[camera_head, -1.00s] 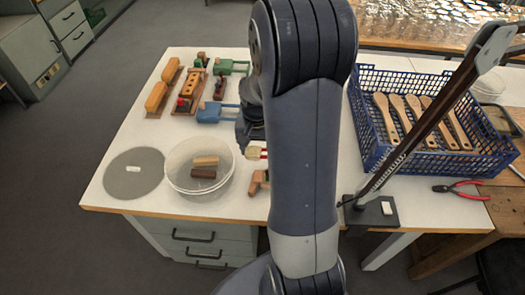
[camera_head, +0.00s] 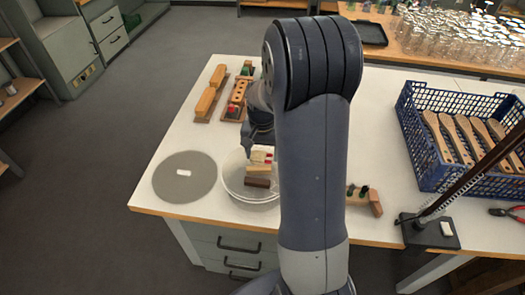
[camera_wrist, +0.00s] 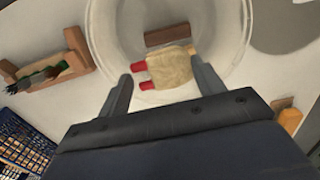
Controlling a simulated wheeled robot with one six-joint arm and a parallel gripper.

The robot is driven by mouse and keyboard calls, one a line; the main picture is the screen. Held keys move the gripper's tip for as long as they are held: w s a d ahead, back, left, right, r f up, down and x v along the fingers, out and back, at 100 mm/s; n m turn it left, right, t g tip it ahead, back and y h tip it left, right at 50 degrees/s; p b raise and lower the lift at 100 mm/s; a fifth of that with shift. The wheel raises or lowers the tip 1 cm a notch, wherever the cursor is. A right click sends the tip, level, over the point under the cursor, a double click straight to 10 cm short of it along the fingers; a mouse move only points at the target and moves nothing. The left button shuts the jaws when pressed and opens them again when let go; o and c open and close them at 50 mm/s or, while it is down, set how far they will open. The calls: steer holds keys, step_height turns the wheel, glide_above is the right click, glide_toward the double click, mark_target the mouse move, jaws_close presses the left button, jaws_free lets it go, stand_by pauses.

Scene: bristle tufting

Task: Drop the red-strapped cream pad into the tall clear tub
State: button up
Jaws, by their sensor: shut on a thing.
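The cream pad with red straps (camera_wrist: 172,67) is between the two fingers of my gripper (camera_wrist: 161,74) in the wrist view, which is shut on it. In the head view the pad (camera_head: 262,155) shows over the far right part of the clear tub (camera_head: 232,187). The tub's round rim also fills the top of the wrist view (camera_wrist: 98,38). Inside the tub lie a tan block (camera_head: 258,169) and a dark brown block (camera_head: 257,182). In the wrist view the pad hides the tan block. My arm hides much of the gripper in the head view.
A grey round disc (camera_head: 184,176) lies left of the tub. Wooden blocks (camera_head: 205,103) stand farther back, and a wooden holder (camera_head: 373,204) lies right of my arm. A blue crate (camera_head: 428,165) of wooden brushes and a black stand (camera_head: 428,232) are at the right.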

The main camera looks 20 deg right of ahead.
step_height(320, 180, down, 4)
steer(key=shift+r+b, duration=0.25)
steer(key=shift+b, duration=0.7)
steer(key=o, duration=1.1)
steer(key=shift+o, duration=0.2)
steer(key=shift+r, duration=0.2)
step_height(320, 180, up, 11)
steer(key=shift+f, duration=0.2)
